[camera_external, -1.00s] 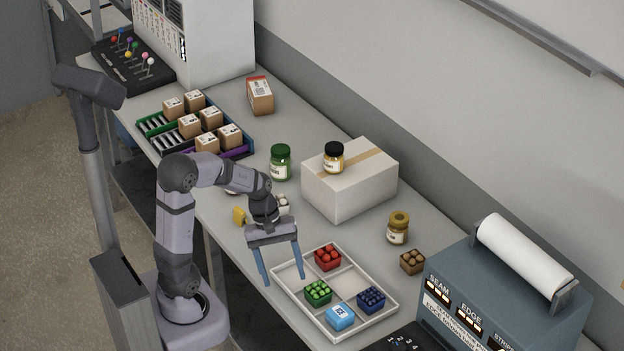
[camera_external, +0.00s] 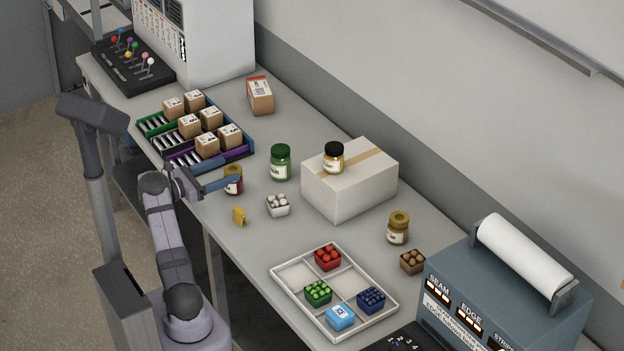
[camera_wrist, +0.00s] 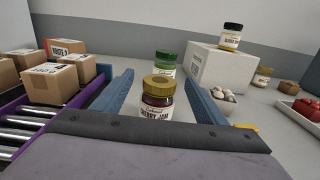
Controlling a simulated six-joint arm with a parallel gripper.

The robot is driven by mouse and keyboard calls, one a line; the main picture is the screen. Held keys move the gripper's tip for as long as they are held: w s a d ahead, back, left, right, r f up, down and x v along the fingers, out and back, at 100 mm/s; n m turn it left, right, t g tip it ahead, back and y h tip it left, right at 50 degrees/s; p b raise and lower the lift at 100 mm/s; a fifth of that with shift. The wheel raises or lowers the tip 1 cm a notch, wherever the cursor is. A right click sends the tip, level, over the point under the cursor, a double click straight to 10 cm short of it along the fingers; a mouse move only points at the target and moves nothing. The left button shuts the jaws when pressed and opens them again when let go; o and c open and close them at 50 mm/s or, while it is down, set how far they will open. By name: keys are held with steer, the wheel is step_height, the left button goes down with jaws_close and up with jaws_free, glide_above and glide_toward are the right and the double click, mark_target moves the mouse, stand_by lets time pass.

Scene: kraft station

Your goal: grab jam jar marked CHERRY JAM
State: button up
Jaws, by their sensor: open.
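The cherry jam jar (camera_wrist: 157,108) has dark red contents, a gold lid and a label reading CHERRY JAM in the wrist view. In the external view the jar (camera_external: 234,185) stands upright on the bench, partly hidden by a blue finger. My gripper (camera_wrist: 160,90) is open, with one blue finger on each side of the jar in the wrist view. In the external view my gripper (camera_external: 236,181) is low and level at the jar. I cannot tell whether either finger touches it.
A green jar (camera_external: 280,162) stands behind the cherry jar. A white carton (camera_external: 340,195) carries a black-lidded jar (camera_external: 333,158). Boxes on a sorting rack (camera_external: 250,153) are close to the left. A white punnet (camera_external: 278,206) and yellow object (camera_external: 239,216) lie to the right.

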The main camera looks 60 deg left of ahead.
mark_target(240, 166)
steer(key=shift+a+f, duration=0.15)
steer(key=shift+f, duration=0.15)
steer(key=shift+w+r, duration=0.1)
steer(key=shift+w, duration=0.45)
steer(key=shift+w+d+p, duration=0.15)
steer(key=shift+w+p, duration=0.55)
steer(key=shift+w, duration=0.9)
steer(key=shift+w+d+p, duration=0.1)
steer(key=shift+w+p, duration=0.55)
steer(key=shift+w, duration=0.9)
steer(key=shift+c, duration=0.6)
steer(key=c, duration=1.3)
